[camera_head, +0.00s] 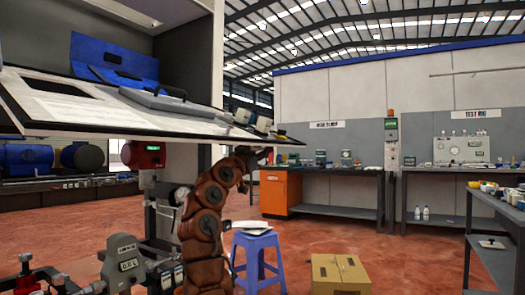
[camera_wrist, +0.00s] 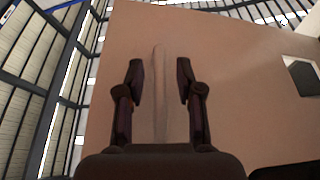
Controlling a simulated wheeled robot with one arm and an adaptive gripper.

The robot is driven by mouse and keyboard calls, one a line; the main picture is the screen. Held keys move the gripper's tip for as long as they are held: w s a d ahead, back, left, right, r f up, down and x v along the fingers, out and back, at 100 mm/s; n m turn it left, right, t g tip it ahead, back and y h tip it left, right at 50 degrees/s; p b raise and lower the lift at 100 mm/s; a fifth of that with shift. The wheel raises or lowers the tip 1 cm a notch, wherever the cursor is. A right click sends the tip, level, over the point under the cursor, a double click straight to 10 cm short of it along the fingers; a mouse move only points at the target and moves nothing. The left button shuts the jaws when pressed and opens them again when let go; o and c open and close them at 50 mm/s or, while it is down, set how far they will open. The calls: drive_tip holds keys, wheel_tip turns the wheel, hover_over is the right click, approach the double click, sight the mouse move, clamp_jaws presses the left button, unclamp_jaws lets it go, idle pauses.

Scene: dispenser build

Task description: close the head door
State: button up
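The head door (camera_head: 95,112) is a wide pale panel hanging open from the tall white cabinet, lying almost flat with its inner face up. It has a dark window opening near its left end. In the wrist view the door's underside (camera_wrist: 225,85) fills the middle, with a long raised strip (camera_wrist: 160,115) between my fingers. My gripper (camera_wrist: 160,72) is open, with its two fingers apart on either side of that strip. In the head view my gripper (camera_head: 262,155) is just below the door's right end. I cannot tell whether it touches the door.
A blue bin (camera_head: 112,58) and a grey lidded tray (camera_head: 165,105) are at the opening above the door. A purple stool (camera_head: 257,262) and a cardboard box (camera_head: 340,275) stand on the floor. Workbenches (camera_head: 335,172) line the back wall. Open red floor lies between.

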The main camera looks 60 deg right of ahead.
drive_tip(key=shift+d, duration=0.3)
drive_tip(key=shift+c, duration=0.4)
clamp_jaws()
